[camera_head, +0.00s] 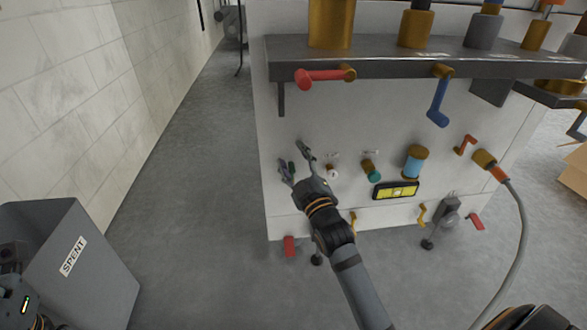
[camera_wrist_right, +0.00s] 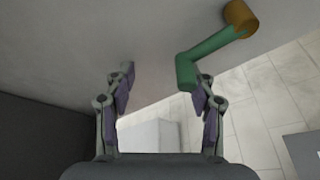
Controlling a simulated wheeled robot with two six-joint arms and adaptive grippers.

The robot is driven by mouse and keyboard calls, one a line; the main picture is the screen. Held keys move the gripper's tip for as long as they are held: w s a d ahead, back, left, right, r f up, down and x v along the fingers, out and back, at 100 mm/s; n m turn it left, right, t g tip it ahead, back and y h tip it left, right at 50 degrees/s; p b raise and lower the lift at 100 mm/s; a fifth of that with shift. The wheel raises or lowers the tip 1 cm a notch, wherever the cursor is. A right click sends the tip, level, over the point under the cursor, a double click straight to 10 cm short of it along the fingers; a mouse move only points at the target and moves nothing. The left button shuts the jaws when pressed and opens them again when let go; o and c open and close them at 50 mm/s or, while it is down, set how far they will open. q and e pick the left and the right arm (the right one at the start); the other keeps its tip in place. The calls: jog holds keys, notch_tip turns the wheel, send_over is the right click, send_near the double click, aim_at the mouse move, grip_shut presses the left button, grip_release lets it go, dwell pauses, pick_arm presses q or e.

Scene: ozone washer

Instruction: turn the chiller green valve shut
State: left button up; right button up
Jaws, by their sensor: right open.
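In the right wrist view a green crank handle (camera_wrist_right: 205,55) runs from a brass hub (camera_wrist_right: 241,18) on a grey surface. Its bent end is close to the right-hand finger; I cannot tell if they touch. My right gripper (camera_wrist_right: 162,85) is open, with nothing seen between its fingers. In the head view my right gripper (camera_head: 294,160) is at the left part of the white front panel (camera_head: 300,110). I cannot make out the green crank there. A brass fitting with a green end (camera_head: 371,172) sits to the gripper's right. My left gripper (camera_head: 38,312) is only partly visible at bottom left.
A dark shelf (camera_head: 390,66) juts out above, with a red lever (camera_head: 318,77) and a blue lever (camera_head: 438,105). A yellow display (camera_head: 396,191) and a blue cylinder (camera_head: 415,163) are right of the gripper. A grey SPENT bin (camera_head: 110,272) stands left; the floor between is clear.

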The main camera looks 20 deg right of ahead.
jog(key=shift+t, duration=0.3)
jog(key=r, duration=0.5)
jog(key=shift+s+r, duration=0.3)
jog(key=shift+r, duration=0.7)
jog(key=shift+w, duration=0.1)
